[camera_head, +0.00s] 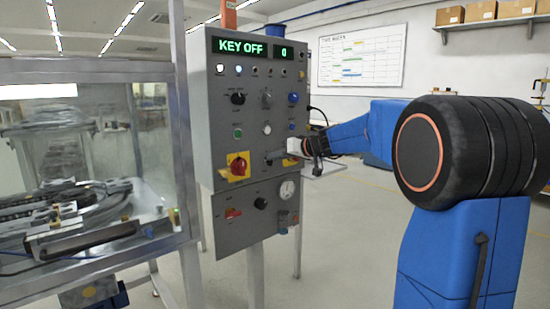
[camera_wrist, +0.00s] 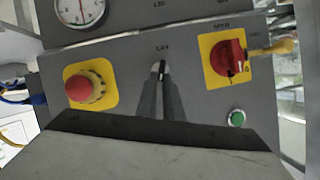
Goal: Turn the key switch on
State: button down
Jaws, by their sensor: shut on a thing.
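The grey control panel (camera_head: 232,130) stands upright left of centre in the head view. Its green display (camera_head: 239,46) reads "KEY OFF" and "0". In the wrist view the key switch (camera_wrist: 161,66) is a small dark upright piece on the panel, under a short label. My gripper (camera_wrist: 160,82) reaches the panel with both fingertips closed around the key. In the head view my gripper (camera_head: 275,157) is at the panel's lower right, where the key is too small to make out.
In the wrist view a red mushroom button (camera_wrist: 83,89) on yellow is left of the fingers. A red rotary switch (camera_wrist: 228,57) on yellow and a green button (camera_wrist: 236,118) are to the right. A gauge (camera_wrist: 79,10) is above. A glazed machine enclosure (camera_head: 90,150) stands left of the panel.

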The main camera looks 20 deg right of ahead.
jog(key=shift+w+d+f+m+y, duration=0.1)
jog(key=shift+d+f+m+y, duration=0.1)
jog(key=shift+m+y, duration=0.6)
jog(key=shift+w+d+f+m+y, duration=0.15)
jog(key=shift+f+m+y, duration=0.2)
jog(key=shift+m, duration=0.7)
jog(key=shift+d+f+m+y, duration=0.1)
jog(key=shift+d+m+y, duration=0.1)
jog(key=shift+m+y, duration=0.6)
jog(key=shift+m, duration=0.35)
jog(key=c, duration=1.9)
grip_release()
jog(key=shift+a+f, duration=0.1)
jog(key=shift+a, duration=0.05)
jog(key=v, duration=1.7)
